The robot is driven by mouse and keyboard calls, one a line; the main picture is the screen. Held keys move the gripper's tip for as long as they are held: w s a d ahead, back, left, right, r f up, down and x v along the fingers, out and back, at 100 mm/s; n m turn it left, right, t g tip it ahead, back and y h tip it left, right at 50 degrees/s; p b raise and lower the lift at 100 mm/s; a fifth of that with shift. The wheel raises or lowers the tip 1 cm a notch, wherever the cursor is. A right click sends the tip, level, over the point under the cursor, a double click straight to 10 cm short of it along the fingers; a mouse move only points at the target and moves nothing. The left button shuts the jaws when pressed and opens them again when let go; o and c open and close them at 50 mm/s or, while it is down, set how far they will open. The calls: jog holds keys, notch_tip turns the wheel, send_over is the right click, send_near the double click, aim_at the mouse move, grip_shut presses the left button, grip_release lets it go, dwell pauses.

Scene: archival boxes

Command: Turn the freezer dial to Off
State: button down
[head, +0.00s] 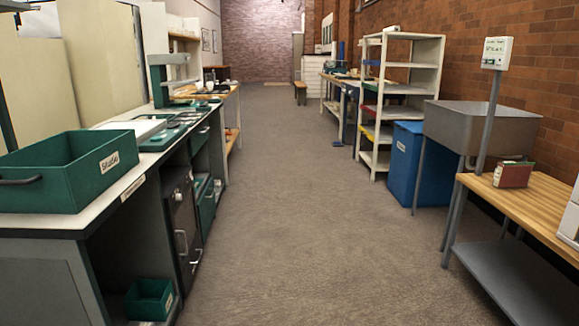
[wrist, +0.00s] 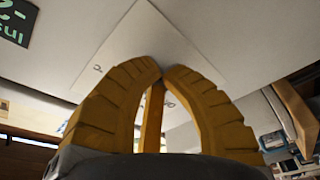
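No dial marked for a freezer can be read in either view. A dark-fronted unit (head: 182,222) with handles stands under the left counter. Small round knobs (head: 191,176) seem to show near its top, too small to read. A pale control box (head: 497,53) with small print sits on a grey post at the right; whether it belongs to a freezer I cannot tell. My gripper (wrist: 162,72) has ribbed yellow fingers with their tips together, shut and empty, in the wrist view. It points at pale surfaces, away from any dial I can make out.
A green bin (head: 70,168) sits on the left counter (head: 120,208). On the right stand a wooden-topped table (head: 545,208), a metal sink (head: 470,125), a blue bin (head: 403,165) and a white shelf rack (head: 400,70). The floor (head: 290,200) between is clear.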

jog(key=shift+w+r, duration=0.3)
jog(key=shift+r, duration=0.4)
dwell(0.4)
jog(key=shift+s+r, duration=0.4)
jog(key=shift+s, duration=0.15)
jog(key=shift+s+r, duration=0.1)
jog(key=shift+r, duration=0.35)
dwell(0.6)
jog(key=shift+s, duration=0.3)
jog(key=c, duration=1.9)
grip_release()
jog(key=shift+f, duration=0.1)
